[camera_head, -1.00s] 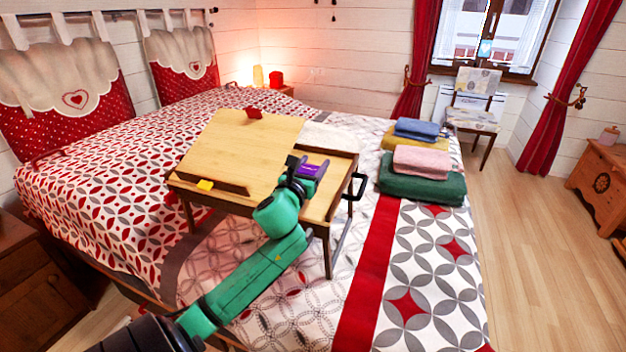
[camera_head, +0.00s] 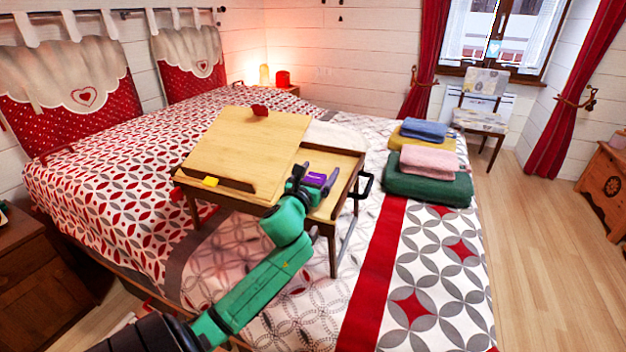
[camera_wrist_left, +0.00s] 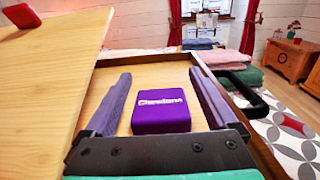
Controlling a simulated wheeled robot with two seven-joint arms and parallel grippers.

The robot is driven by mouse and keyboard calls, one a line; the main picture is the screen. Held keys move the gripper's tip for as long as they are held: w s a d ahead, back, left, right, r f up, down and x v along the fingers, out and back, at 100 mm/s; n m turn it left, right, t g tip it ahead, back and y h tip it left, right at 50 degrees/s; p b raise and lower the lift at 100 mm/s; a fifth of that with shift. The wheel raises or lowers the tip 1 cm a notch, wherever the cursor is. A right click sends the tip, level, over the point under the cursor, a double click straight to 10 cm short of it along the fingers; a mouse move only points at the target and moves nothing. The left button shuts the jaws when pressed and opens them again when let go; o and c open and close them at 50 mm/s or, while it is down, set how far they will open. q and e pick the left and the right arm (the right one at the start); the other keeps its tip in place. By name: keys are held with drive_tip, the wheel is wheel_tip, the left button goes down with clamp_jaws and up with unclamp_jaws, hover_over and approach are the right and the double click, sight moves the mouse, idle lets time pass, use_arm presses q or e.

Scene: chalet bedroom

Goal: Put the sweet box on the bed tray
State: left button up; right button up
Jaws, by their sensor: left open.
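The sweet box is a small purple box with pale lettering (camera_wrist_left: 160,112); it also shows in the head view (camera_head: 316,179). It rests on the flat right part of the wooden bed tray (camera_head: 240,150), which stands on the bed. My left gripper (camera_head: 300,178) is at the tray's flat part, just beside the box in the head view. In the left wrist view its two fingers (camera_wrist_left: 160,105) are spread, one on each side of the box, with gaps between them and it. My right gripper is not in view.
The tray's tilted board (camera_head: 245,150) carries a red item (camera_head: 260,110) and a yellow item (camera_head: 211,182). A dark handle (camera_head: 365,184) sticks out at the tray's right side. Folded towels (camera_head: 428,175) lie on the bed to the right. Floor at the right is clear.

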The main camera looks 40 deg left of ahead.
use_arm(q)
drive_tip(key=v, duration=1.2)
